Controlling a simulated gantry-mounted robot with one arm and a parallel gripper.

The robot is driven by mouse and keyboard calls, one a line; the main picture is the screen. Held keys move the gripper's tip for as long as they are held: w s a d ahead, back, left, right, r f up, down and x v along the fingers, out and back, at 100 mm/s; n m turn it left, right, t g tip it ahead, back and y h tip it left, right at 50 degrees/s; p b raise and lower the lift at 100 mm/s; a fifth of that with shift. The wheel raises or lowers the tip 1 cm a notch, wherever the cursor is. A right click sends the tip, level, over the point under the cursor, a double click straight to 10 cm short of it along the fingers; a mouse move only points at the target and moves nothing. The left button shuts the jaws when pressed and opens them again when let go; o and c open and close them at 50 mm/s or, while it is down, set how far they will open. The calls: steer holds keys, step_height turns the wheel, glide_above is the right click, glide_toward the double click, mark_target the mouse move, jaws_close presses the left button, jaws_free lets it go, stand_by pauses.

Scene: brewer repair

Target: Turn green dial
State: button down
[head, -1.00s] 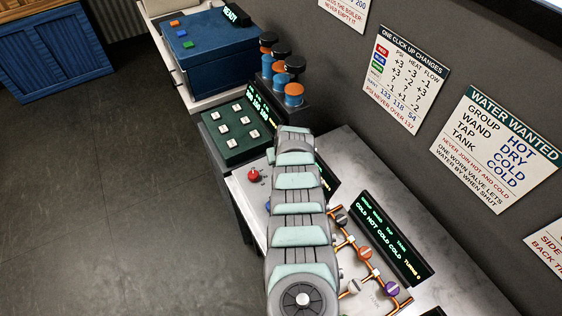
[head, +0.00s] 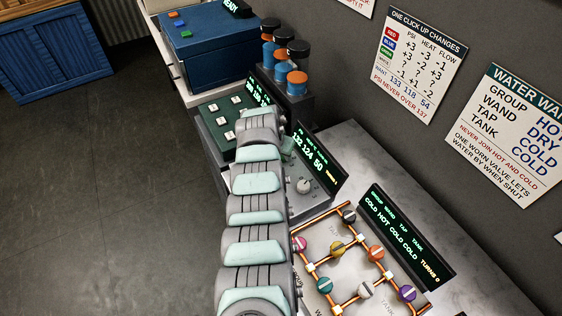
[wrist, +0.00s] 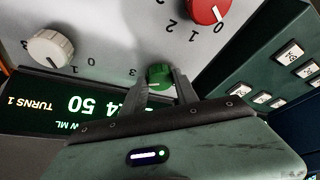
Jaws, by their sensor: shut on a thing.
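The green dial (wrist: 158,72) is on the pale panel in the wrist view, beside a number 3. My gripper (wrist: 162,79) has one finger on each side of it and is shut on it. My arm hides the green dial in the head view. A red dial (wrist: 207,10) and a white dial (wrist: 50,47) are on the same panel. The white dial also shows in the head view (head: 303,186). The panel's display (head: 320,165) reads about 132 124 50, with a turns count of 1 in the wrist view.
A green box with white buttons (head: 219,122) stands behind the panel. The pipe board (head: 330,239) has several coloured valves, with a dark display (head: 405,235) beside it. A wall chart (head: 417,62) gives click changes. A blue box (head: 206,58) stands farther back.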

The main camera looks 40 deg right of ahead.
steer(key=shift+m+b, duration=0.4)
steer(key=shift+b, duration=0.2)
steer(key=c, duration=0.9)
jaws_free()
steer(key=shift+c, duration=0.2)
steer(key=shift+r, duration=0.1)
steer(key=v, duration=1)
steer(key=shift+w+r, duration=0.2)
steer(key=shift+r, duration=0.1)
steer(key=shift+a, duration=0.1)
